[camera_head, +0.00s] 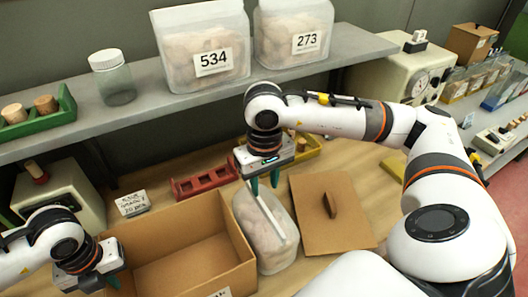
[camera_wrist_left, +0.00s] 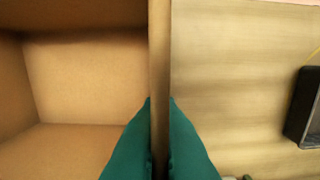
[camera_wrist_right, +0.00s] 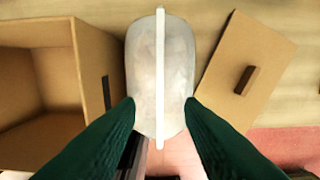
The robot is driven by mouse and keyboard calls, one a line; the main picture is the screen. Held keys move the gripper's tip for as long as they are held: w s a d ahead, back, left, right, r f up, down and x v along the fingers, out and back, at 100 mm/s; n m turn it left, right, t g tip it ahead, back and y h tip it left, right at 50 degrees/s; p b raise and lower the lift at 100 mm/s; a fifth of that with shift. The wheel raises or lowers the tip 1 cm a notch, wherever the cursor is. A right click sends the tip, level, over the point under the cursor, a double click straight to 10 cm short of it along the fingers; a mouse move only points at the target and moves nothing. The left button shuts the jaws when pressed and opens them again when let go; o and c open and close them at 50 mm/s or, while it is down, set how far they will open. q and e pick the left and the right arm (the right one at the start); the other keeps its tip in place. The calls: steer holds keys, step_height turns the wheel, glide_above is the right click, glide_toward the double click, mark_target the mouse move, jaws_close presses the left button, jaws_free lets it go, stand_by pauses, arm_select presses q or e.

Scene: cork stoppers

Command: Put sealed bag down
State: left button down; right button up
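The sealed bag (camera_head: 264,228), translucent with pale contents and a white strip along its top, stands upright on the table between the open cardboard box (camera_head: 182,231) and a cardboard lid. It also shows in the right wrist view (camera_wrist_right: 176,75). My right gripper (camera_head: 264,184) is right above the bag, its green fingers spread apart on either side of the white strip, with clear gaps to it. My left gripper (camera_head: 101,285) is at the box's left side. In the left wrist view its fingers (camera_wrist_left: 160,101) press on both faces of a box wall (camera_wrist_left: 159,60).
The lid (camera_head: 330,228) with a handle lies right of the bag. Red (camera_head: 205,182) and yellow racks stand behind. A shelf above bears bags marked 534 (camera_head: 208,62) and 273 (camera_head: 293,32), a jar (camera_head: 113,78) and a green tray. The box interior looks empty.

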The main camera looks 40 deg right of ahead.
mark_target(264, 207)
step_height(264, 207, down, 10)
steer(key=shift+r, duration=0.1)
jaws_close()
stand_by(0.5)
stand_by(1.2)
